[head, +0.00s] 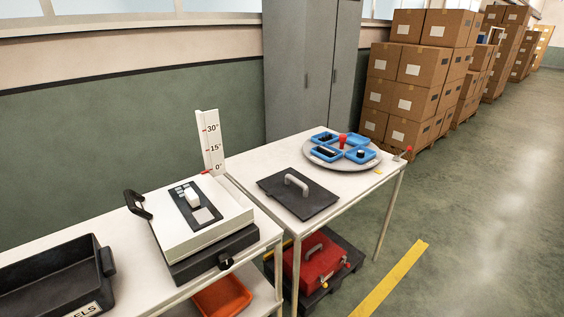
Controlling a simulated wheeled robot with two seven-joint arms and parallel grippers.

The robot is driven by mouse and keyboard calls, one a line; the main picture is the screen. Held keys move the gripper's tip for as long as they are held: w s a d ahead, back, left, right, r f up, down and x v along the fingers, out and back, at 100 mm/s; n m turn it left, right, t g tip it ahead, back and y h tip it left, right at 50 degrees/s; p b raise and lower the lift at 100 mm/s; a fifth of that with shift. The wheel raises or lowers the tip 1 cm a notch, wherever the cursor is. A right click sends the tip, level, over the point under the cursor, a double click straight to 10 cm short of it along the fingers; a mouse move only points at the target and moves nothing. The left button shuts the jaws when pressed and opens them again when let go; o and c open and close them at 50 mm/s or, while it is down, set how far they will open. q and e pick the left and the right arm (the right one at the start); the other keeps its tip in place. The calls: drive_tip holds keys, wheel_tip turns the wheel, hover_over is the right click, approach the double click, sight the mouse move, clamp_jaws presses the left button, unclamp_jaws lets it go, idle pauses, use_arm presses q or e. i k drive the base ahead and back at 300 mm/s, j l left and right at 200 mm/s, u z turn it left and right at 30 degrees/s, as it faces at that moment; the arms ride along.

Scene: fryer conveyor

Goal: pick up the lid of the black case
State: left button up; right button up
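A flat dark plate (297,197) with a light grey arched handle (297,184) lies on the white table right of centre; it looks like a lid. Whether a case is under it I cannot tell; it appears to lie flat on the tabletop. To its left, a white box-shaped unit (180,236) with a dark panel on top sits on a black base (213,256) with a small knob. A black handle (137,204) sticks out at the unit's far left corner. Neither of my grippers is in view.
A round grey tray (370,163) with blue bins stands at the table's far end. An angle scale (210,142) stands behind the white unit. A black bin (50,281) is at lower left. A red case (316,261) and an orange bin (221,296) are below. The floor at right is open.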

sight(302, 196)
drive_tip(key=u, duration=1.65)
drive_tip(key=l+z, duration=0.25)
drive_tip(key=l, duration=0.2)
drive_tip(key=i+l+z, duration=0.25)
drive_tip(key=l, duration=0.15)
drive_tip(key=l+z, duration=0.25)
drive_tip(key=l, duration=0.2)
drive_tip(key=i+l+z, duration=0.25)
drive_tip(key=l, duration=0.15)
drive_tip(key=i+l+z, duration=0.1)
drive_tip(key=l+z, duration=0.15)
drive_tip(key=l, duration=0.1)
